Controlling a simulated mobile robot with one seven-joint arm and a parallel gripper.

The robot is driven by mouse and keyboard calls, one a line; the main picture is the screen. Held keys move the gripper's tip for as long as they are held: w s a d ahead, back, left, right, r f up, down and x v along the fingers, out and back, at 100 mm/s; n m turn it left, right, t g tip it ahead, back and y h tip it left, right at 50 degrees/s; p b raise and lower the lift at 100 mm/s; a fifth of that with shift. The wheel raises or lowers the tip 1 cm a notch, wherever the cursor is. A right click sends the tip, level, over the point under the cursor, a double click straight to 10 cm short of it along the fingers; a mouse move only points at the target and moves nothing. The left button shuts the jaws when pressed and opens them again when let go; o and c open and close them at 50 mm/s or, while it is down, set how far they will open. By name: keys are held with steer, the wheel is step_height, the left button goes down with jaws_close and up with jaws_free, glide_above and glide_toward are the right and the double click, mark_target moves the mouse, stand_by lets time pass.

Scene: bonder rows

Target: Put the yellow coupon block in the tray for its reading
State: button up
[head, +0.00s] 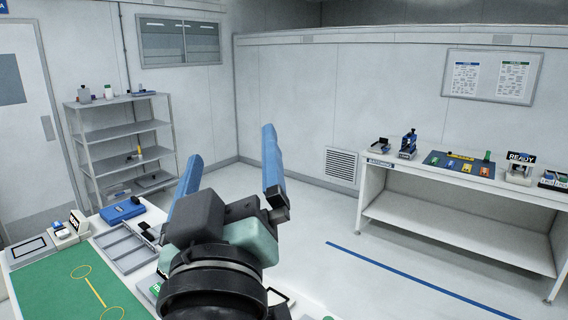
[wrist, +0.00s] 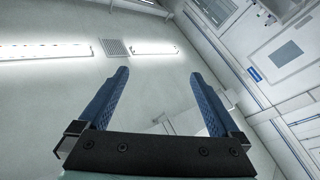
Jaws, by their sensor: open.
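My gripper (head: 232,146) is raised in front of the head camera, with its two blue fingers apart and nothing between them. In the wrist view, my gripper (wrist: 158,74) is also open and empty, against the ceiling and walls. On the far right bench, a dark blue mat (head: 434,160) holds several small coloured blocks. One looks yellow (head: 455,168), but it is too small to tell for sure that it is the coupon block. A grey compartmented tray (head: 124,246) lies on the near left bench, partly hidden by my arm. My gripper touches none of these.
The near bench has a green mat (head: 62,288), a small white device (head: 72,228) and a blue case (head: 122,211). A device reading READY (head: 520,168) stands on the far bench. Grey shelves (head: 122,148) stand behind. Open floor with a blue line (head: 400,275) lies between the benches.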

steer(key=s+d+r+m+t, duration=0.2)
steer(key=s+r+m+t, duration=0.1)
steer(key=r, duration=0.3)
steer(key=s+d+r+m+t+h, duration=0.1)
steer(key=s+d+r+m+t, duration=0.1)
steer(key=s+r, duration=0.4)
steer(key=shift+d+r+m+t+h, duration=0.35)
steer(key=shift+d+r, duration=0.2)
steer(key=shift+d, duration=0.3)
